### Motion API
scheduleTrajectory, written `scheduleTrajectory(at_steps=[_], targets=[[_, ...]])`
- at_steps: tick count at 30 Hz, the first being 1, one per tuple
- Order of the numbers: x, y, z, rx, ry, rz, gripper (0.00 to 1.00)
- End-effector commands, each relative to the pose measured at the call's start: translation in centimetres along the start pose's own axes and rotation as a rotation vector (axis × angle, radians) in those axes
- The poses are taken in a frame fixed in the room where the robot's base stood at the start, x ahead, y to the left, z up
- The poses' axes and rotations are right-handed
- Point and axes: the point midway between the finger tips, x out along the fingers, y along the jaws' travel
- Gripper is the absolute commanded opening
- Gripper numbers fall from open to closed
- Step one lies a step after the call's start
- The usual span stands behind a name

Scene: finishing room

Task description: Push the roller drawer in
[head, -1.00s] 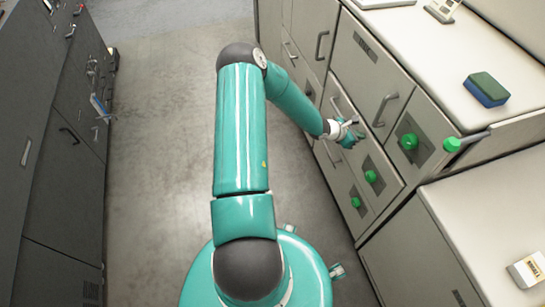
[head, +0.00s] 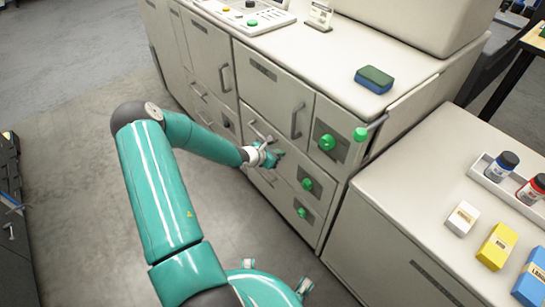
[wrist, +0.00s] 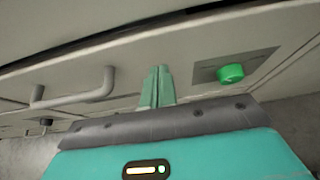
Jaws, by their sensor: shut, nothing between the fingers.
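My gripper (head: 275,155) is at the pale grey front of a drawer (head: 285,170) in the cabinet, between its bar handle and its green knob (head: 307,184). In the wrist view the two green fingers (wrist: 157,80) are together and empty, pointing at the drawer front. The bar handle (wrist: 75,97) is left of them and the green knob (wrist: 230,73) right. I cannot tell whether the fingertips touch the front, or how far the drawer stands out. No label naming the roller drawer is readable.
Another drawer with a green knob (head: 302,213) lies below. Above is a panel with a green knob (head: 327,142). A green-topped blue block (head: 374,79) lies on the worktop. A lower pale cabinet (head: 405,235) stands at right. The floor (head: 80,150) at left is clear.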

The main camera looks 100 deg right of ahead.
Motion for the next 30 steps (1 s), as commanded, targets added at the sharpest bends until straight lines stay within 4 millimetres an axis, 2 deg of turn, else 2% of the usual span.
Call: scheduleTrajectory(at_steps=[2, 12, 16, 21, 30], targets=[[-1.0, 0.5, -0.7, -0.003, 0.004, 0.004, 0.0], [-7.8, 0.8, -0.6, -0.001, 0.006, 0.005, 0.0], [-9.8, 0.9, -0.7, -0.002, 0.007, 0.005, 0.0], [-10.8, 0.8, -0.7, -0.001, 0.007, 0.003, 0.0], [-11.1, 0.8, -0.7, 0.003, 0.009, 0.005, 0.0]])
